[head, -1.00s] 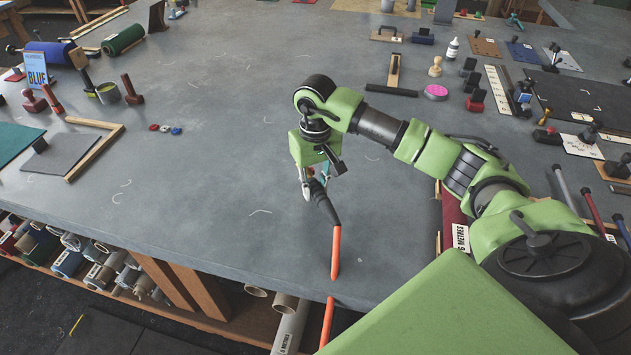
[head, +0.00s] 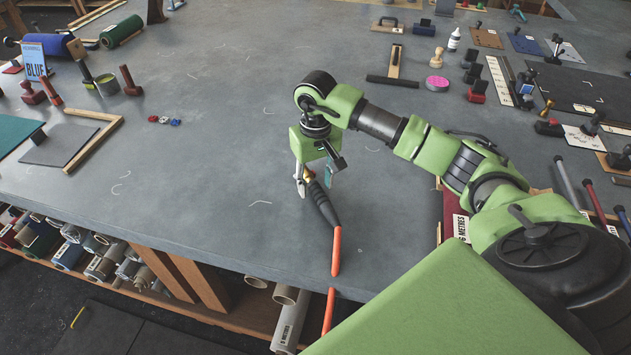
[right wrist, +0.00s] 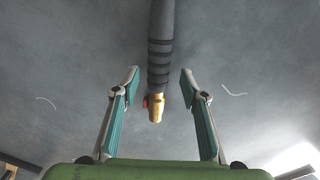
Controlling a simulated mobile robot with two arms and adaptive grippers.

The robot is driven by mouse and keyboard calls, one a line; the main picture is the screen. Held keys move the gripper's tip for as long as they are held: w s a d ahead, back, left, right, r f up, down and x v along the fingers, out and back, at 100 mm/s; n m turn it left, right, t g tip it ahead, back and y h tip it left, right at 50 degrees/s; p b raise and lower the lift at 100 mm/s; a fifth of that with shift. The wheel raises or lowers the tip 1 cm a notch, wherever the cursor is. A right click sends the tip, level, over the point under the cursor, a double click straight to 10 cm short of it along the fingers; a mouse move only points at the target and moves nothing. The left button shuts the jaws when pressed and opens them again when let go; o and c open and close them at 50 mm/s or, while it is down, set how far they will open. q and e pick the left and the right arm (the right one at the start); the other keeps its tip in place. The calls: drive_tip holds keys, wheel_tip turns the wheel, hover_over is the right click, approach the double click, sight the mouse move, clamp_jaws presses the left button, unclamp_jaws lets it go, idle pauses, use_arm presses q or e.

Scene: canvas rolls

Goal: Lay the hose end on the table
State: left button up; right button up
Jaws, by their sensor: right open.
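The hose end is a black ribbed sleeve (head: 322,205) with a brass tip (head: 308,173). It lies on the grey table (head: 200,220) near its front edge. An orange hose (head: 336,252) runs from it over that edge. My right gripper (head: 314,181) is open over the brass tip. In the right wrist view the brass tip (right wrist: 157,108) and black sleeve (right wrist: 160,45) lie between the spread fingers, with a gap on both sides. A small red part (right wrist: 146,102) shows beside the tip. My left gripper is not in view.
A maroon roll with a "METRES" label (head: 461,228) lies right of the gripper, partly behind my arm. Small red, white and blue pieces (head: 165,120) and a wooden corner frame (head: 100,135) lie to the left. The table between them and the hose is mostly clear.

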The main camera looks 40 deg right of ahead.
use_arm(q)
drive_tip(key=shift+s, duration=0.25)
use_arm(e)
wheel_tip(320, 180, up, 12)
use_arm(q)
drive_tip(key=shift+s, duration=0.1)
use_arm(e)
drive_tip(key=shift+s, duration=0.1)
